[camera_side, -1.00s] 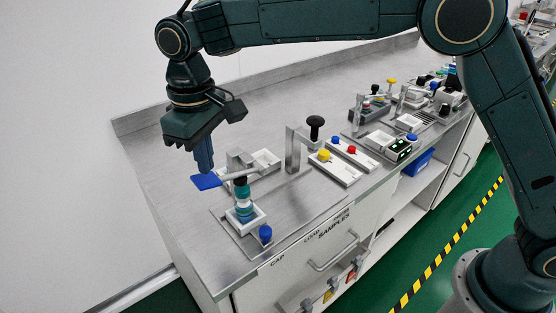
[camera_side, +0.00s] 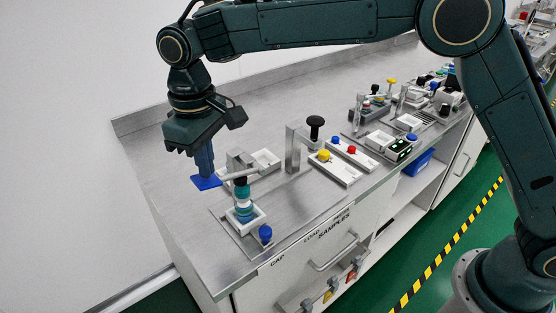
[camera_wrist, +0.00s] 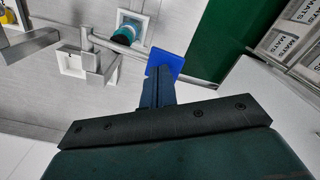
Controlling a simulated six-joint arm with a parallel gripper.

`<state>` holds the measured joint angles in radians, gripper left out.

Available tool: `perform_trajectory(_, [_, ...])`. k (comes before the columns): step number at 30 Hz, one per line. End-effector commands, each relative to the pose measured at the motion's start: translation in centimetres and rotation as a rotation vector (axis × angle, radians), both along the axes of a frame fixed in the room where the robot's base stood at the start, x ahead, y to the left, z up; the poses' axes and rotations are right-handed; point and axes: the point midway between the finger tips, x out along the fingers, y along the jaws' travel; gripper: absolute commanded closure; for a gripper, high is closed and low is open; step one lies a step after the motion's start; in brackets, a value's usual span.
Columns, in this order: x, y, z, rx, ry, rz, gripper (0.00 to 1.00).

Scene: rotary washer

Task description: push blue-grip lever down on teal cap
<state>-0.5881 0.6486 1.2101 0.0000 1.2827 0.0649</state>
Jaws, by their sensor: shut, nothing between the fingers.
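The lever's flat blue grip (camera_side: 206,183) sticks out at the left of the press in the side view. It also shows in the wrist view (camera_wrist: 172,56), at the end of a grey rod (camera_wrist: 118,45). My gripper (camera_side: 206,176) points down with its blue fingers shut. Its tips overlap the grip in both views, on or just above it; exact contact is unclear. In the wrist view my fingers (camera_wrist: 158,78) partly cover the grip. The teal cap (camera_wrist: 127,33) sits under a black press head (camera_side: 240,181), on the stack in a white holder (camera_side: 258,222).
A blue knob (camera_side: 265,232) stands in front of the holder. A metal post with a black knob (camera_side: 315,122) and a white panel with yellow and red buttons (camera_side: 340,172) stand to the right. The bench (camera_side: 165,190) is clear left of the grip.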

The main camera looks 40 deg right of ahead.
Motion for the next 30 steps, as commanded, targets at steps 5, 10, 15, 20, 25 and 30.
perform_trajectory(5, [0.0,0.0,-0.3,0.0,0.001,0.0,1.0])
perform_trajectory(10, [0.0,0.0,-0.5,0.0,0.001,0.0,1.0])
perform_trajectory(15, [0.0,0.0,-0.8,0.0,0.001,0.0,1.0])
perform_trajectory(20, [0.0,0.0,-1.0,0.0,0.001,0.0,1.0])
perform_trajectory(25, [0.0,0.0,-1.2,0.0,0.001,0.0,1.0])
perform_trajectory(30, [0.0,0.0,-1.5,-0.001,0.002,0.0,1.0])
